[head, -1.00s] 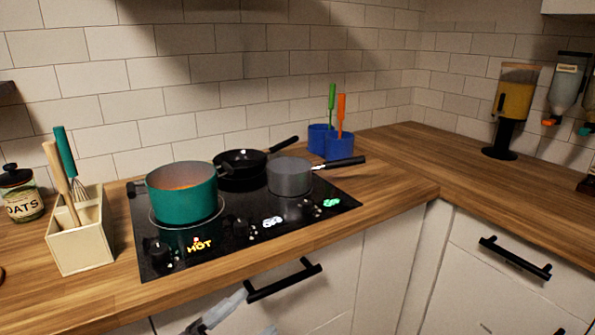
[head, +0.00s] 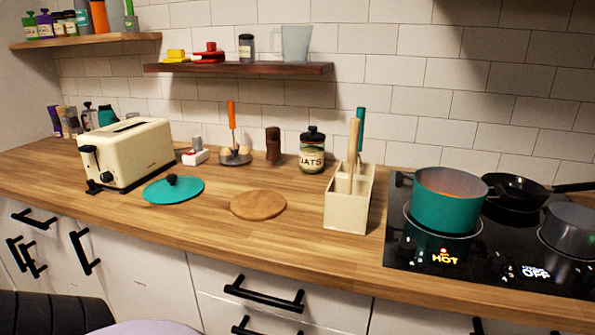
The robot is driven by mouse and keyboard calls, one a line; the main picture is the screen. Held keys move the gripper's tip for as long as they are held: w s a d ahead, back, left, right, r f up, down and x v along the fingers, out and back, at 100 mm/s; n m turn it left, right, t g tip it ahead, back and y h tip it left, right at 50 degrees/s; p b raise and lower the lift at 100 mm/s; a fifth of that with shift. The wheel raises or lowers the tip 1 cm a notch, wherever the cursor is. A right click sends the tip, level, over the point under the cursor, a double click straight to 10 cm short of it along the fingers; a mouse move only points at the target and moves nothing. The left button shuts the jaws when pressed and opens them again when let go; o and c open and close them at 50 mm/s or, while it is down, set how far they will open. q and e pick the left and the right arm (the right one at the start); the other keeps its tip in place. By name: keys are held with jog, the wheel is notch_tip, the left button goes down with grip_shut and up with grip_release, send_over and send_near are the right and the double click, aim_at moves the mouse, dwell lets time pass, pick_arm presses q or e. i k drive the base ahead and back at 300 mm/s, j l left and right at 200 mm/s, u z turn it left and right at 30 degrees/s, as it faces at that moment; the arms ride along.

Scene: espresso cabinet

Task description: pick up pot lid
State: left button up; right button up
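The pot lid (head: 190,190) is a flat teal disc with a black knob on top. It lies on the wooden counter, in front of the toaster and left of a round wooden board. The matching teal pot (head: 446,201) stands uncovered on the black stove at the right, above a lit "HOT" sign. Neither of my grippers shows in the head view now.
A cream toaster (head: 128,154) stands behind and left of the lid. A round wooden board (head: 258,204), a utensil box (head: 348,205) and an oats jar (head: 312,152) stand to the right. A wall shelf (head: 240,69) hangs above. The front counter strip is clear.

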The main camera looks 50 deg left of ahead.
aim_at(172, 188)
jog(key=u, duration=2.3)
jog(key=z, duration=1.65)
jog(key=k+j+u, duration=0.15)
jog(key=j, duration=0.5)
jog(key=j+u, duration=0.15)
jog(key=j, duration=0.45)
